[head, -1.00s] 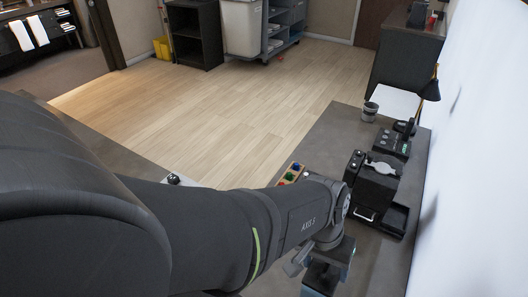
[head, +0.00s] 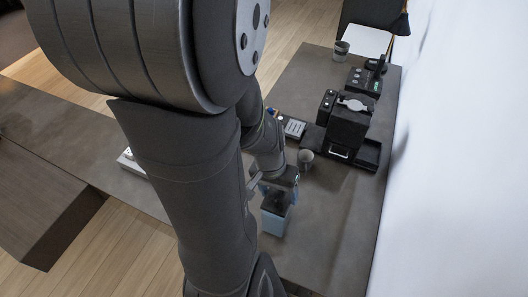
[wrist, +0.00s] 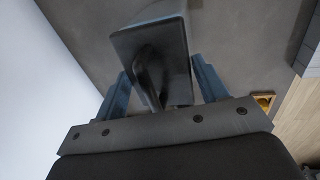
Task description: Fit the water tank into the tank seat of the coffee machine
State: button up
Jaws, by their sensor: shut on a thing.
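The water tank (head: 274,220) is a pale blue, box-shaped vessel with a dark lid. My gripper (head: 279,189) is shut on its top, and the tank hangs upright over the counter or close to it; I cannot tell the gap. In the wrist view, the tank's dark lid and handle (wrist: 150,62) sit between the two blue fingers of my gripper (wrist: 162,88). The black coffee machine (head: 347,128) stands farther back on the counter, apart from the tank. I cannot clearly make out its tank seat.
A grey cup (head: 306,157) stands between the tank and the machine. A small tray with coloured items (head: 291,127) lies left of the machine. A black device (head: 363,80) and another cup (head: 341,48) stand behind it. The wall is at right. The counter (head: 335,215) right of the tank is clear.

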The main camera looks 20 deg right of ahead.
jog(key=shift+f, duration=0.8)
jog(key=o, duration=1.7)
jog(key=r, duration=0.3)
jog(key=w+a+r, duration=0.1)
jog(key=r, duration=0.7)
jog(key=shift+w+a+r, duration=0.1)
jog(key=shift+w+a, duration=0.1)
jog(key=shift+w, duration=0.05)
jog(key=shift+o, duration=1.4)
jog(key=shift+a+r, duration=0.1)
jog(key=shift+r, duration=0.35)
